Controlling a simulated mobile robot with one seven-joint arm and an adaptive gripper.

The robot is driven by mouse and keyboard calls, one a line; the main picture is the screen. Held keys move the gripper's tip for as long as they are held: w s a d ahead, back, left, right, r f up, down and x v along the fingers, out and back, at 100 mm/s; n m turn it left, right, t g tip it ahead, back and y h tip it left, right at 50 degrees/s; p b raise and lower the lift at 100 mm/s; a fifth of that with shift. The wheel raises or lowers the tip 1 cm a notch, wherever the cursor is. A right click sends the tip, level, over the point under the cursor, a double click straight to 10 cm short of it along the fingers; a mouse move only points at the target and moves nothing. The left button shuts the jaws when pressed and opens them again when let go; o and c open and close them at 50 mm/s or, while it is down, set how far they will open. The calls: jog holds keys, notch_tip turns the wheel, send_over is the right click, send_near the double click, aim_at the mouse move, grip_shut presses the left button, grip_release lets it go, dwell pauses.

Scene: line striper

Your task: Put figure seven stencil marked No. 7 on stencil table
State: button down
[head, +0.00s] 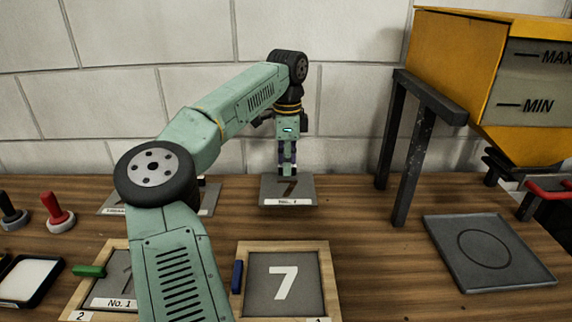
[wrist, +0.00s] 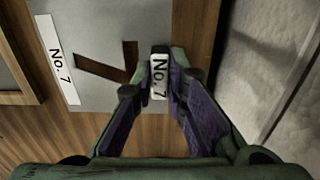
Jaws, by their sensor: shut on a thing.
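The figure seven stencil (head: 270,195) is a grey plate with a cut-out 7 and a white label, at the back middle of the wooden table in the head view. In the wrist view the stencil (wrist: 105,100) shows its label "No. 7" at the left. My gripper (head: 287,173) is above it, pointing down. In the wrist view my gripper (wrist: 158,85) is shut on a small upright tab marked "No. 7" on the stencil. I cannot tell whether the plate touches the table. No surface is visibly labelled as the stencil table.
A wooden frame holding a grey panel with a white 7 (head: 284,277) is at the front. A frame with a "No. 1" plate (head: 113,291) is partly behind my arm. A dark square plate with a circle (head: 485,252) lies right. A yellow hopper (head: 460,60) stands on black legs.

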jog(key=shift+w+f, duration=0.1)
jog(key=shift+w, duration=0.4)
jog(key=shift+f+p, duration=0.8)
jog(key=shift+f, duration=0.9)
jog(key=shift+f, duration=0.1)
jog(key=c, duration=1.6)
grip_release()
notch_tip(320, 180, up, 12)
jog(key=b, duration=0.2)
